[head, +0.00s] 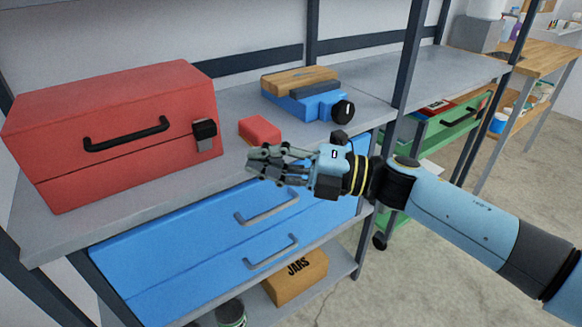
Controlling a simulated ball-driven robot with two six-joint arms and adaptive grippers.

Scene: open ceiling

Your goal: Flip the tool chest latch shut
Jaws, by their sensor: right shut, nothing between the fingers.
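The red tool chest (110,135) stands on the left part of the grey shelf, with its black handle (126,135) on the front. The dark latch (205,134) is at the right end of the chest's front. Its lower part hangs across the lid seam, but I cannot tell whether it is fastened. My right gripper (250,160) is shut and empty, its fingertips pointing left. It is to the right of the latch and a little below it in the picture, apart from it. My left gripper is not in view.
A small red block (260,130) lies behind my right gripper on the grey shelf (225,108). A blue tool (305,100) with a wooden top lies further back. Blue drawers (210,250) with grey handles are below. A dark upright post (408,60) stands right of the tool.

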